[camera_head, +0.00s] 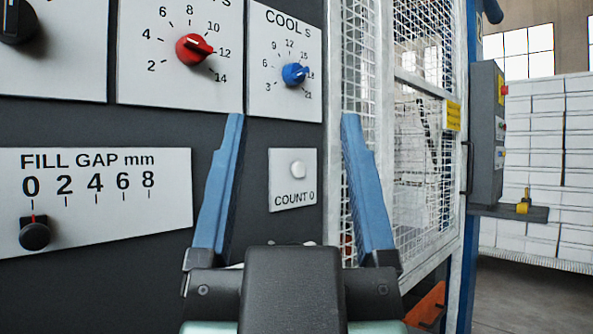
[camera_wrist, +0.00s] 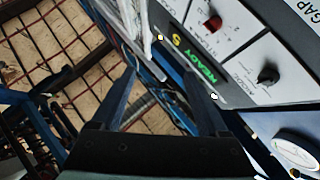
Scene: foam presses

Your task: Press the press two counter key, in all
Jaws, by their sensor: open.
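The counter key (camera_head: 297,168) is a round white button on a small white plate marked "COUNT 0", on the dark press panel (camera_head: 225,135). No press number shows in these views. My gripper (camera_head: 293,118) is open and empty, its two blue fingers spread. In the head view the key appears between the fingers, one on each side of its plate. I cannot tell how far the fingertips are from the panel. In the wrist view my gripper (camera_wrist: 165,68) is also open, with a panel reading "READY" (camera_wrist: 187,48) beside its right finger.
Above the key are a red knob (camera_head: 193,49) and a blue "COOL S" knob (camera_head: 295,74). A "FILL GAP mm" scale (camera_head: 100,190) with a black slider knob at 0 is at left. A white mesh guard (camera_head: 415,190) and a grey control box (camera_head: 487,130) stand to the right.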

